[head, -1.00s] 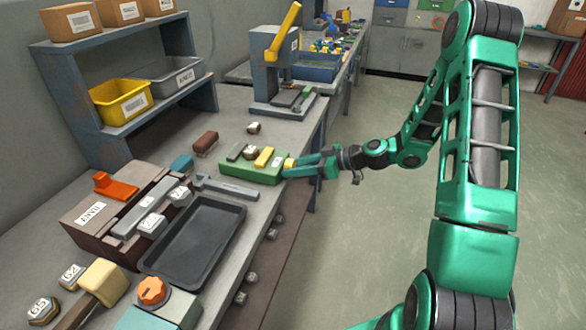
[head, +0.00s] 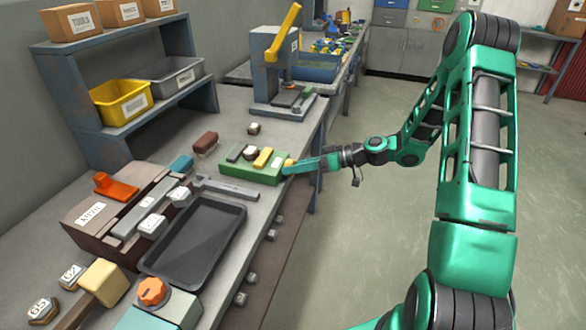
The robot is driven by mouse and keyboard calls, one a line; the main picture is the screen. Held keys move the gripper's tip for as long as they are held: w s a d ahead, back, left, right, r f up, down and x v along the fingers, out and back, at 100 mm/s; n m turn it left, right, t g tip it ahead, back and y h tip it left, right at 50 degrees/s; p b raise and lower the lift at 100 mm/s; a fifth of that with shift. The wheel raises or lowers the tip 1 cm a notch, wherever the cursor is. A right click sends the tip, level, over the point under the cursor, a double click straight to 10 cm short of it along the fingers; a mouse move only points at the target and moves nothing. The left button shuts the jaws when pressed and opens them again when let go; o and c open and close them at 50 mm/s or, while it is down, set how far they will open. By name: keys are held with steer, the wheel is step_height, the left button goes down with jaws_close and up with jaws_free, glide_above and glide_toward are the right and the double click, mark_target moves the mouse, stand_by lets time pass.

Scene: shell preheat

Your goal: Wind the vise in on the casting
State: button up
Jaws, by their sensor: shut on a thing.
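The green vise (head: 238,171) sits near the front edge of the workbench. It has a dark grey jaw (head: 236,152) and a yellow jaw (head: 263,157). A small pale-topped brown casting (head: 249,154) stands between the jaws; I cannot tell whether both jaws touch it. My gripper (head: 291,167) is at the vise's right end, shut on its yellow handle (head: 289,162). The fingers hide part of the handle.
A press (head: 270,60) with a yellow lever stands behind the vise. A similar small brown piece (head: 254,128) and a brown block (head: 205,142) lie beyond it. The floor at right is clear.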

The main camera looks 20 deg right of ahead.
steer(key=shift+w+d, duration=0.25)
steer(key=shift+d, duration=0.05)
steer(key=o, duration=1)
steer(key=shift+o, duration=0.2)
steer(key=shift+s+a, duration=0.1)
steer(key=shift+s, duration=0.05)
steer(key=shift+s+a, duration=0.1)
steer(key=shift+a, duration=0.05)
steer(key=shift+s, duration=0.1)
